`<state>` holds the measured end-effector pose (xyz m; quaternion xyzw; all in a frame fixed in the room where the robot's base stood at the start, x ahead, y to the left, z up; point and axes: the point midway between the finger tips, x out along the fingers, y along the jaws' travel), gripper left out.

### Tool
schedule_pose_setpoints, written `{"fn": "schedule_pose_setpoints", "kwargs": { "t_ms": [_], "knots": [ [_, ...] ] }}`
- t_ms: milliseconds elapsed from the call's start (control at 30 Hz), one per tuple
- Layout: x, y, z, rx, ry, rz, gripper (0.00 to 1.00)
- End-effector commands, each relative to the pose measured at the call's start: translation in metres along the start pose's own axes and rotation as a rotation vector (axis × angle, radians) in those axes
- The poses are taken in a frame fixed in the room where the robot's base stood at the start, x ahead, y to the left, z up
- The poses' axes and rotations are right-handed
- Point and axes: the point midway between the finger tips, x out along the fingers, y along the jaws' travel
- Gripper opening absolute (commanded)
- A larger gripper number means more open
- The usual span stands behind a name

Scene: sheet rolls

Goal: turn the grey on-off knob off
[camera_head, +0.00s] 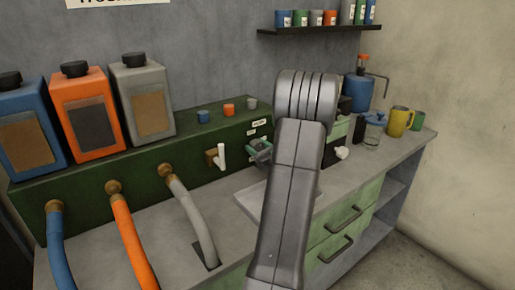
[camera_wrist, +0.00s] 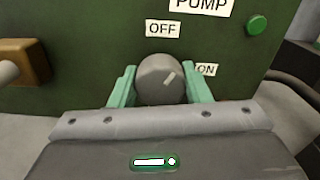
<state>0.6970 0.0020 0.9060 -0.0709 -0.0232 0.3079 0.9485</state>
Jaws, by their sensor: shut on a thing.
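The grey on-off knob (camera_wrist: 152,75) is on the green panel in the wrist view, with a light pointer mark slanting to the upper right, between the OFF label (camera_wrist: 163,29) above and the ON label (camera_wrist: 206,69) at right. My gripper (camera_wrist: 163,88) is shut on the knob, with one green finger on its left side and one on its right. In the head view my gripper (camera_head: 260,150) is at the panel face and the knob cannot be made out behind it.
The green panel (camera_head: 90,190) carries a white-handled valve (camera_head: 221,157) left of my gripper. Blue, orange and grey hoses (camera_head: 190,205) come out in front. A green button (camera_wrist: 258,25) is at upper right in the wrist view. Jars and mugs (camera_head: 399,121) stand on the right counter.

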Motion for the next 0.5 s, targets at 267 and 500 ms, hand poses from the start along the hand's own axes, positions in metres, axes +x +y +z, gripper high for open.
{"fn": "schedule_pose_setpoints", "kwargs": {
  "t_ms": [267,500],
  "knots": [
    [0.0000,0.0011,-0.0055,-0.118,-0.001,0.001,0.20],
    [0.0000,0.0013,-0.0063,-0.286,-0.002,0.000,0.20]
  ]
}}
